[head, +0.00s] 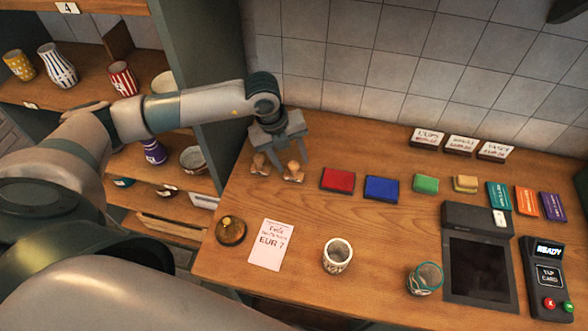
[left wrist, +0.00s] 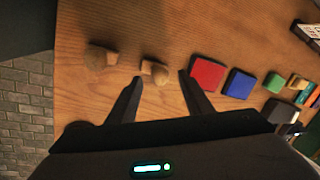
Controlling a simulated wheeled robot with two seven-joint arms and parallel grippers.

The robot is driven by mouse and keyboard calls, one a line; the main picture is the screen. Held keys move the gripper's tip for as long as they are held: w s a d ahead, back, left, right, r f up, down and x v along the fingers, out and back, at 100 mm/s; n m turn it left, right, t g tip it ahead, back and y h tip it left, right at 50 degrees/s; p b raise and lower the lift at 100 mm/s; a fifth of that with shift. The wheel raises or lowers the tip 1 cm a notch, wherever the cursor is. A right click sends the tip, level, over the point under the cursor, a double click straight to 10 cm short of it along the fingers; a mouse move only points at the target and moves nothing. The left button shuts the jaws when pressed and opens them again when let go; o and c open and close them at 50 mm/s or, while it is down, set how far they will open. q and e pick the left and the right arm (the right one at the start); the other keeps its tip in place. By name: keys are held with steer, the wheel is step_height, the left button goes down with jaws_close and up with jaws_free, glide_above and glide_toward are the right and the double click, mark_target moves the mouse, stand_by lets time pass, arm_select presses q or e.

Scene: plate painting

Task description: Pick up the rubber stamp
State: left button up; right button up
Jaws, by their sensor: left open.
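Two wooden-handled rubber stamps stand side by side near the back left of the counter. The left stamp (head: 259,164) and the right stamp (head: 293,172) also show in the left wrist view, as the left stamp (left wrist: 98,58) and the right stamp (left wrist: 156,72). My left gripper (head: 285,155) is open above and around this pair, pointing down. In the left wrist view the right stamp appears between and just beyond the two fingertips (left wrist: 160,77), with the left stamp outside them. Contact cannot be told. My right gripper is not in view.
A red pad (head: 338,180) and a blue pad (head: 383,188) lie right of the stamps. A bell (head: 231,231), a paper note (head: 270,245) and a patterned cup (head: 337,256) stand nearer the front. Shelves (head: 60,98) with cups are at the left; a tiled wall (head: 370,50) is behind.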

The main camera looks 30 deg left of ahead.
mark_target(292, 163)
arm_select(q)
steer(key=shift+d+f+p, duration=0.1)
steer(key=shift+f+p, duration=0.15)
steer(key=shift+p, duration=0.1)
steer(key=shift+p+x, duration=0.55)
steer(key=shift+x, duration=0.45)
steer(key=shift+w+f, duration=0.15)
steer(key=shift+f, duration=0.45)
steer(key=c, duration=1.2)
